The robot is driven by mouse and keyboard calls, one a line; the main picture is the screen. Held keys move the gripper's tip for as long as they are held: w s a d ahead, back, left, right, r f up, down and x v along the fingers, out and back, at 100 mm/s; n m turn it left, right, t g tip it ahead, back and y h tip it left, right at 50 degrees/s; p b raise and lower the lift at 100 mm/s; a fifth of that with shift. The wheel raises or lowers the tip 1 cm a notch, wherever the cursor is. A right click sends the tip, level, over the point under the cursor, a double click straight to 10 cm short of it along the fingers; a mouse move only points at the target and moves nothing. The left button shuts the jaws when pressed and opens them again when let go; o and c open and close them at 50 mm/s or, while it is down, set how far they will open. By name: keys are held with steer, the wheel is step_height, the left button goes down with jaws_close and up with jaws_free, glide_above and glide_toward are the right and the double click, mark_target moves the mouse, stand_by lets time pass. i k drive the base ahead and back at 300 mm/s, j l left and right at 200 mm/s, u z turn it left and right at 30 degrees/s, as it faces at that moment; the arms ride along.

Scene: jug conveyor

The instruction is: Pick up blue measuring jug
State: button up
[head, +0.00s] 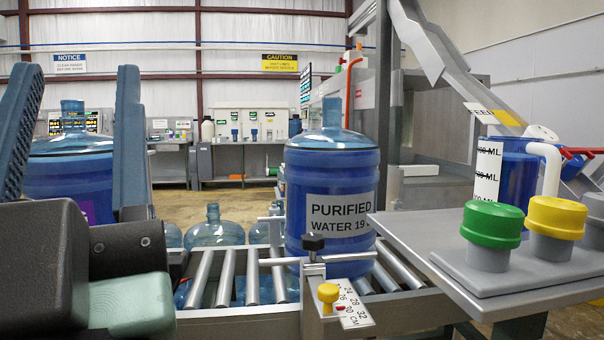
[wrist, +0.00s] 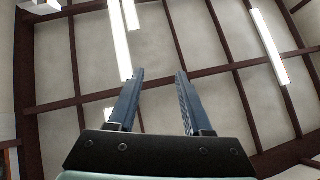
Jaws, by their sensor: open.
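The blue measuring jug (head: 519,178) is at the right of the head view. It has a white scale strip marked in ML and a white handle on its right. Its lower part is hidden behind the green and yellow buttons. My gripper (head: 78,76) is at the far left of the head view, fingers pointing up, open and far from the jug. In the wrist view my gripper (wrist: 159,75) has its two fingers apart with nothing between them, against the ceiling.
A large blue water bottle (head: 333,175) labelled PURIFIED WATER stands on the roller conveyor (head: 225,275) in the middle. The green button (head: 492,223) and yellow button (head: 556,217) sit on a grey control plate (head: 500,282) in front of the jug. Another blue bottle (head: 70,170) shows behind my fingers.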

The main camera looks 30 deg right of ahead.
mark_target(507, 171)
steer(key=i+l+z, duration=0.1)
steer(key=z, duration=0.3)
steer(key=i+l+z, duration=0.1)
steer(key=z, duration=0.25)
steer(key=i+l+z, duration=0.1)
steer(key=z, duration=0.3)
steer(key=i+z, duration=0.15)
steer(key=z, duration=0.2)
steer(key=l+u, duration=0.45)
steer(key=l, duration=0.45)
steer(key=k+j+z, duration=0.25)
steer(key=j, duration=0.25)
steer(key=k+j+z, duration=0.3)
steer(key=k+j, duration=0.15)
steer(key=u, duration=1.35)
steer(key=z, duration=1.35)
